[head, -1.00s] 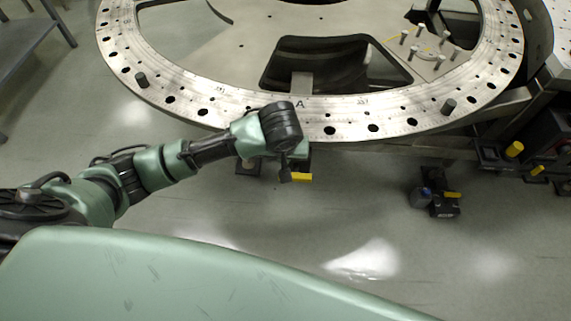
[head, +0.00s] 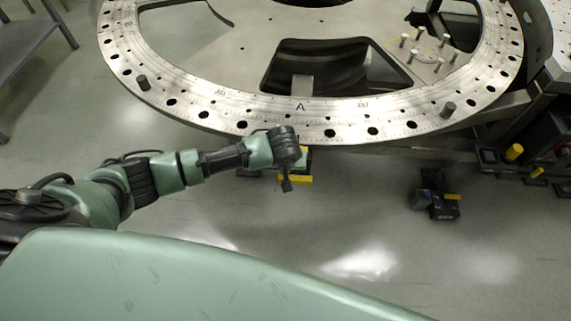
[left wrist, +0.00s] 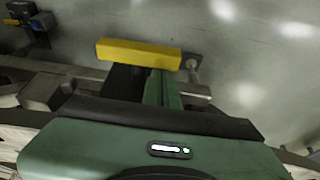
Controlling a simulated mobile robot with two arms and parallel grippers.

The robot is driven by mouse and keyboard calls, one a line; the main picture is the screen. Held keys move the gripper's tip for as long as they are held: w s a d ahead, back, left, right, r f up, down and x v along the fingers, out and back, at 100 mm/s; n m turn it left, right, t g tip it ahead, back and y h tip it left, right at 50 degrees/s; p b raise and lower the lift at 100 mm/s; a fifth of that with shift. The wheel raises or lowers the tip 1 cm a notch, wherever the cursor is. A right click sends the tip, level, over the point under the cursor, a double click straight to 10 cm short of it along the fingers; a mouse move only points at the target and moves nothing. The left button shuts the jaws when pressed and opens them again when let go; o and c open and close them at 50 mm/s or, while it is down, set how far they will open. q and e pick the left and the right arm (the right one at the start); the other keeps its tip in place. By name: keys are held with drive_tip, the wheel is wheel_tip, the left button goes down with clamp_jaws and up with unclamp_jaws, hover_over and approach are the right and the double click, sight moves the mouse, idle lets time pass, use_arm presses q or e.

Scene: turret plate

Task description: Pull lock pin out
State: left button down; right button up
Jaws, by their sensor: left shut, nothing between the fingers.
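A large round steel turret plate (head: 205,101) with holes around its rim fills the top of the head view. I cannot tell whether this bar belongs to the lock pin. My left gripper (head: 287,186) points down just left of the bar, shut and empty. Its wrist hides part of the fixture. I cannot tell whether the fingers touch the bar. My right gripper is out of view.
Short dark posts stand on the plate's rim at left (head: 143,82) and right (head: 448,110). Another dark fixture with a yellow part (head: 446,207) is at the right. More yellow parts (head: 514,152) sit farther right.

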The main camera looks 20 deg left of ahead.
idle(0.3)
